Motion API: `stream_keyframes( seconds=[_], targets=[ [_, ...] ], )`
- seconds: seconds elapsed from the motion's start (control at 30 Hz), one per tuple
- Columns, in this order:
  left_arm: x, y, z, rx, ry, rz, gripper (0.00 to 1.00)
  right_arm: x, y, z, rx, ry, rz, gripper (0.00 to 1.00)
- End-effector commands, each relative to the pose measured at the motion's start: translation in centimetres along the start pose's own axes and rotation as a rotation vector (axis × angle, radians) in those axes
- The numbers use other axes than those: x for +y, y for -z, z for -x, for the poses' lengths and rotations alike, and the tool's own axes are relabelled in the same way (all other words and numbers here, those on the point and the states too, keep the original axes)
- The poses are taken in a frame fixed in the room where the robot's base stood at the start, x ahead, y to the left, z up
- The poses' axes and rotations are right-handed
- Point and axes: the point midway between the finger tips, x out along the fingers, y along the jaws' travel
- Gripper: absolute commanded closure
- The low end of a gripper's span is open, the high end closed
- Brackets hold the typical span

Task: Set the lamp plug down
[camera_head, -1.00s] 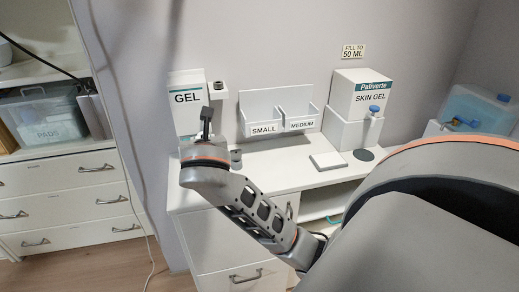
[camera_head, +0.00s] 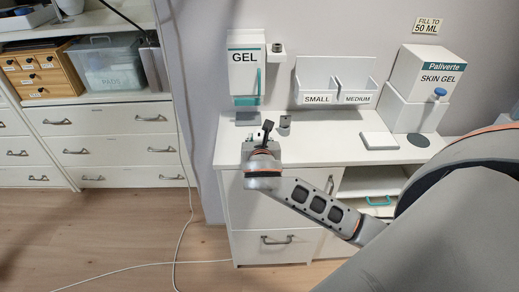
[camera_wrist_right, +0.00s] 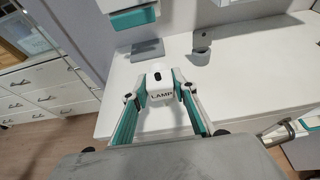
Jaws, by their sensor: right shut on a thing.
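My right gripper (camera_head: 266,134) is over the front left part of the white counter (camera_head: 335,150). In the right wrist view my right gripper (camera_wrist_right: 160,94) is shut on the white lamp plug (camera_wrist_right: 161,87), which bears the word LAMP. The plug sits between the two teal-lined fingers, and the counter top (camera_wrist_right: 240,82) shows behind it. Whether the plug touches the counter cannot be told. In the head view the plug cannot be made out at the gripper. My left gripper is not in view.
A GEL dispenser (camera_head: 246,75) is on the wall behind the gripper. A small grey cup (camera_head: 284,126) stands close by on the counter. SMALL and MEDIUM bins (camera_head: 335,88) and a SKIN GEL box (camera_head: 428,76) are further right.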

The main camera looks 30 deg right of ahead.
Motion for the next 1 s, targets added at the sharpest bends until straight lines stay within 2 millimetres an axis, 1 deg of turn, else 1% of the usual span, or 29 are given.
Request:
stream_keyframes(
  seconds=[0.07,0.33,0.73,0.77,0.8,1.0],
  targets=[
    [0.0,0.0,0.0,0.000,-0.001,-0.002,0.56,0.0,0.5,-0.2,0.000,0.001,0.002,0.94],
    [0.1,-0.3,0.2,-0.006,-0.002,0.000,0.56,-0.1,3.7,-1.6,0.000,0.003,0.004,0.94],
    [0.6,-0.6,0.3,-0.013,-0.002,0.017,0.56,-0.1,4.2,-1.7,0.000,0.000,0.000,0.94],
    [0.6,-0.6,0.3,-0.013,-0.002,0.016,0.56,0.0,4.2,-1.7,0.000,0.000,0.000,0.65],
    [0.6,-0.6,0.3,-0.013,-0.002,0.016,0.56,0.0,4.2,-1.7,0.000,0.000,0.000,0.56],
    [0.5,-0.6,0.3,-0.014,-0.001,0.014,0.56,0.0,4.2,-1.7,0.000,0.000,0.000,0.56]
  ],
)
